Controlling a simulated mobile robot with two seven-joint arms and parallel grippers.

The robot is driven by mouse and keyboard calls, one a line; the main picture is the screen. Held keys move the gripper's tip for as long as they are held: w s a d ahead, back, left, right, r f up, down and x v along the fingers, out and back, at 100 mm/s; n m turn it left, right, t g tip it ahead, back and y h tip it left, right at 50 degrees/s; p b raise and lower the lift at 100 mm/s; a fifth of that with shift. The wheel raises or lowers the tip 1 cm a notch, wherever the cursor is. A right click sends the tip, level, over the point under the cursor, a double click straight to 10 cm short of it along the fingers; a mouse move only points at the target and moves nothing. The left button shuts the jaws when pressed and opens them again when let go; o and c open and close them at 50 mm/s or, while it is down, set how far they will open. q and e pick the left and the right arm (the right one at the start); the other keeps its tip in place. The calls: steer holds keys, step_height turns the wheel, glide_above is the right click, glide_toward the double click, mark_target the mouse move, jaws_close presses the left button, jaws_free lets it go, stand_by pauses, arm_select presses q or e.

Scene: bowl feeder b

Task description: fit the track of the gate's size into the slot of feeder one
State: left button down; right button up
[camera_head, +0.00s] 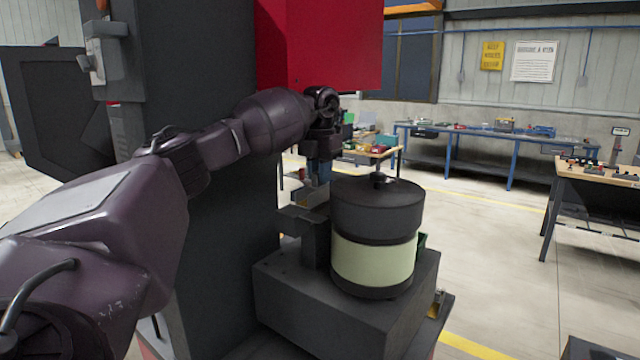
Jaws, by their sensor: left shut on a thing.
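My left gripper (322,158) hangs at the end of my left arm, just behind and left of the top of a feeder. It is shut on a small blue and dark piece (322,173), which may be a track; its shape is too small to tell. The feeder has a round dark drum (376,208) with a pale green band (373,262), on a dark grey base (345,312). A dark block (316,238) stands at the drum's left side, below the gripper. I cannot make out the slot or the gate. My right gripper is out of view.
A tall dark cabinet (215,240) stands close to the left of the feeder, with a red panel (325,45) above. A small bench (378,152) with parts is behind. Blue-legged workbenches (490,135) line the back wall.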

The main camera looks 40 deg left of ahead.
arm_select(q)
steer(key=shift+f, duration=1.5)
steer(key=c, duration=1.1)
jaws_free()
steer(key=shift+s, duration=0.1)
steer(key=shift+o, duration=0.2)
steer(key=shift+r, duration=0.1)
step_height(320, 180, up, 12)
steer(key=shift+r+b, duration=0.1)
steer(key=shift+b, duration=0.2)
